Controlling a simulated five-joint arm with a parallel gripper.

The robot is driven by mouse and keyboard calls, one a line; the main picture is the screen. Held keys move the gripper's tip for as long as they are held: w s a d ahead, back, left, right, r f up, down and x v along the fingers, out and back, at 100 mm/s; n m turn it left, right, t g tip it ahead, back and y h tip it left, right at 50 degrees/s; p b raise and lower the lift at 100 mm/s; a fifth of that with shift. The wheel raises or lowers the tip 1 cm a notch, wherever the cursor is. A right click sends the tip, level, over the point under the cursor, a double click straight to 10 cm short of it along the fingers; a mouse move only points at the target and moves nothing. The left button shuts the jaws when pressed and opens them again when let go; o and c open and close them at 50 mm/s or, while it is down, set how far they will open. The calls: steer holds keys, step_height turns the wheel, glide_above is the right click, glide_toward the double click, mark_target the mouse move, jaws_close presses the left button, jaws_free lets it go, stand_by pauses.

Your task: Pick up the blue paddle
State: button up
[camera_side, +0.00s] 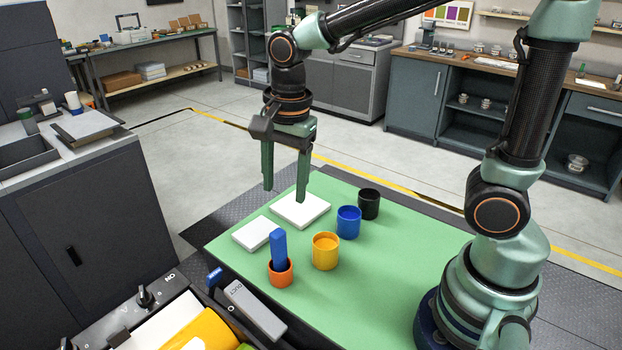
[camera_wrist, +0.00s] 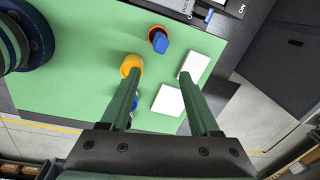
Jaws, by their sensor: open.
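The blue paddle (camera_side: 279,248) stands upright in the orange cup (camera_side: 281,273) near the front of the green mat (camera_side: 370,307). In the wrist view the paddle (camera_wrist: 161,44) shows end-on over the orange cup (camera_wrist: 152,33), beyond my fingertips. My gripper (camera_side: 284,195) is open and empty, pointing down above the white blocks at the back left of the mat. In the wrist view my gripper (camera_wrist: 159,74) shows its two fingers spread apart. It is apart from the paddle, which lies nearer the side camera.
A yellow cup (camera_side: 326,252), a blue cup (camera_side: 348,223) and a black cup (camera_side: 369,204) stand in a diagonal row behind the orange cup. Two flat white blocks lie left of them, one smaller (camera_side: 255,233) and one larger (camera_side: 300,211). The mat's front right is clear.

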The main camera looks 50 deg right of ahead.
mark_target(279, 247)
steer(key=a+f+m, duration=0.1)
steer(key=f+m+g, duration=0.1)
steer(key=m, duration=0.1)
steer(key=shift+w+a, duration=0.35)
steer(key=shift+a, duration=0.05)
steer(key=shift+f+m, duration=0.15)
steer(key=shift+m, duration=0.15)
step_height(279, 247, down, 12)
steer(key=shift+r, duration=0.1)
jaws_close()
